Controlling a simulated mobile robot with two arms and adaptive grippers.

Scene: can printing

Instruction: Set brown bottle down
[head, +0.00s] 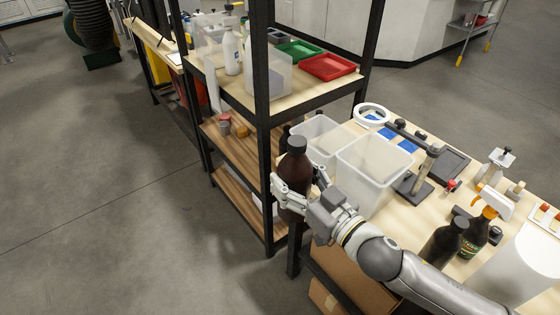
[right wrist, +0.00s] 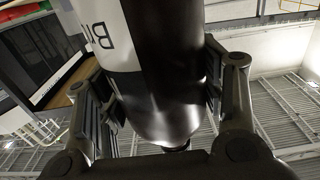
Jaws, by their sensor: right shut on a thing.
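The brown bottle (head: 294,172) with a dark cap is upright in my right gripper (head: 296,190). The gripper is shut around its body, and the bottle is in front of the shelf rack, by the left end of the workbench (head: 388,210). In the right wrist view the bottle (right wrist: 165,95) fills the middle, with a white label and black lettering, between the two fingers. Whether its base touches anything cannot be seen. My left gripper is in neither view.
Two clear plastic bins (head: 372,172) stand on the bench just right of the bottle. A metal stand (head: 424,170), another brown bottle (head: 445,243) and a spray bottle (head: 480,225) are further right. The shelf rack (head: 262,70) holds red (head: 328,67) and green trays. Open floor lies left.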

